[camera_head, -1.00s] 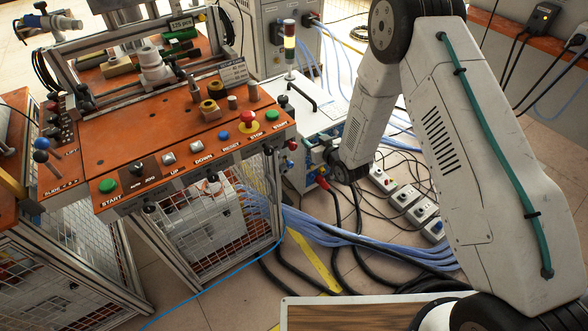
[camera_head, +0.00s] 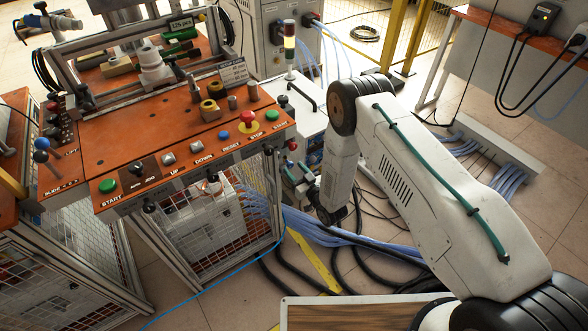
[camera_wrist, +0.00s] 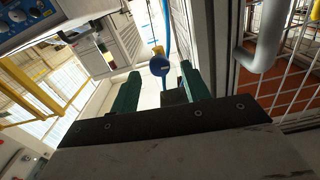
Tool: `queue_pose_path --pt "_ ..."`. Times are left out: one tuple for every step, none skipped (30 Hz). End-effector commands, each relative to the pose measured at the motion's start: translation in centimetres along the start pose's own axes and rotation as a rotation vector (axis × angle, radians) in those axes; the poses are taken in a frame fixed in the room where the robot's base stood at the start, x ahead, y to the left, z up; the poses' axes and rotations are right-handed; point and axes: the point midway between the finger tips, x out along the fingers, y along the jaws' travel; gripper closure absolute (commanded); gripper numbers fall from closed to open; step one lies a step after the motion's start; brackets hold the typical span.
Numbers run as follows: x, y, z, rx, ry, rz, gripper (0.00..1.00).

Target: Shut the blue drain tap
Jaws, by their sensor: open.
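In the wrist view a blue round knob (camera_wrist: 160,66), which looks like the drain tap, shows between and beyond the tips of my gripper (camera_wrist: 159,71). A blue strip or pipe runs up behind it. The two dark green fingers stand wide apart with nothing held between them; I cannot tell how far the knob is from them. In the head view the end of my arm is low, beside the right side of the orange-topped bench, and I cannot make out the tap there.
A grey bent pipe (camera_wrist: 262,40) and white mesh stand right of my gripper in the wrist view. A control panel (camera_wrist: 45,18) is at upper left. In the head view, the orange bench (camera_head: 120,150) and blue cables (camera_head: 330,235) lie close to my arm.

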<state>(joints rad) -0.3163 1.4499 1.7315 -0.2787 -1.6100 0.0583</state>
Motion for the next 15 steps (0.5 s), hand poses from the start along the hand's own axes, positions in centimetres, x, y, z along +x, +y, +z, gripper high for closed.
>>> queue_pose_path --pt "0.52 -0.04 -0.02 0.0 0.001 -0.001 0.54" --pt "0.74 -0.04 0.0 0.0 0.0 0.0 0.54" --pt "0.98 -0.03 0.0 0.001 0.0 0.0 0.54" --pt "1.12 -0.03 0.0 0.001 0.0 0.0 0.54" --pt "1.22 -0.02 -0.01 0.001 0.0 0.0 0.54" --pt "1.29 -0.02 -0.01 0.001 0.0 0.001 0.54" --pt "1.32 -0.01 -0.01 0.001 0.0 0.001 0.54" --pt "1.32 -0.01 -0.01 0.001 0.0 0.001 0.54" --pt "1.32 -0.01 -0.01 0.001 -0.001 0.001 0.54" --pt "1.31 0.0 -0.01 0.001 -0.001 0.001 0.54" --pt "1.31 0.0 -0.01 0.001 -0.001 0.001 0.54" --pt "1.3 0.0 -0.01 0.001 -0.001 0.001 0.54" --pt "1.3 0.0 -0.01 0.001 -0.001 0.001 0.59" --pt "1.3 0.0 -0.01 0.001 -0.001 0.001 0.68" --pt "1.29 0.0 -0.01 0.001 -0.001 0.001 0.79"
